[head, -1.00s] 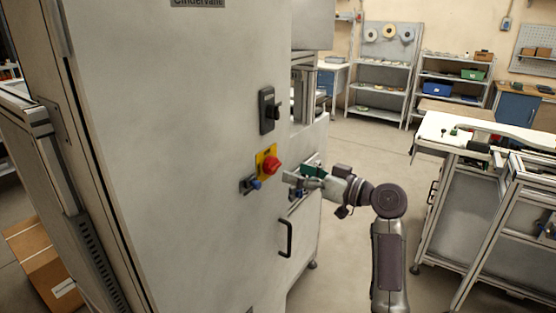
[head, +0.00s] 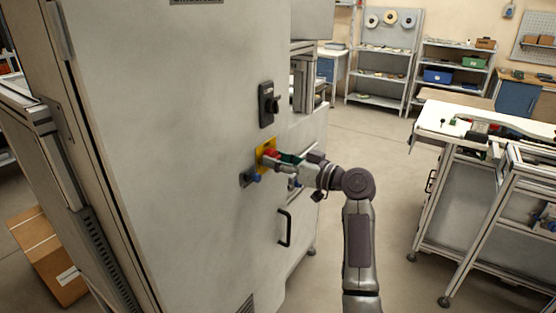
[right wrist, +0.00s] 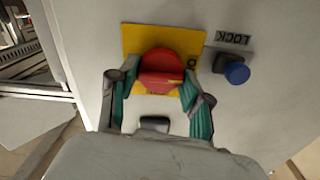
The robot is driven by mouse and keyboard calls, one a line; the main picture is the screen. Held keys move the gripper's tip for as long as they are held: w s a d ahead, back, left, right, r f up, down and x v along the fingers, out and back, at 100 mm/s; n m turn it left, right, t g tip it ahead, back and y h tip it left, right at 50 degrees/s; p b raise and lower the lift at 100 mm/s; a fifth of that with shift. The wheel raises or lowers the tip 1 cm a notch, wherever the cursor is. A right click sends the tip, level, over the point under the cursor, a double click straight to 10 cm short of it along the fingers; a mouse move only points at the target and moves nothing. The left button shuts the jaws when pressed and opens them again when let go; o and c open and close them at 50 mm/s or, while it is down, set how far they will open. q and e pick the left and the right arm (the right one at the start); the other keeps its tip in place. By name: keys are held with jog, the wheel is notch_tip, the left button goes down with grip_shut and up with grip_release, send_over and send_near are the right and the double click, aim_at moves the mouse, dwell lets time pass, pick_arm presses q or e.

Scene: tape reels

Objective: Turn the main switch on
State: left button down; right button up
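The main switch is a red rotary knob (right wrist: 160,70) on a yellow plate (right wrist: 135,40), fixed to the front of a pale grey cabinet (head: 170,130). In the head view the red knob (head: 270,154) is partly hidden by my right gripper (head: 276,162). In the right wrist view my right gripper (right wrist: 160,85) has its two green-lined fingers spread, one on each side of the red knob. I cannot tell whether the fingertips touch it. The knob's raised grip bar lies roughly across that picture. My left gripper is not in view.
A blue knob (right wrist: 237,72) marked LOCK sits close beside the yellow plate. A black switch (head: 267,104) is above the plate and a black handle (head: 285,228) below. A workbench (head: 470,125) stands at the right, with open floor between.

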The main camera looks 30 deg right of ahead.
jog(key=shift+c, duration=1.3)
jog(key=shift+m, duration=0.3)
jog(key=shift+d+f+m+p, duration=0.1)
jog(key=shift+m+p, duration=4.1)
jog(key=shift+m, duration=4.4)
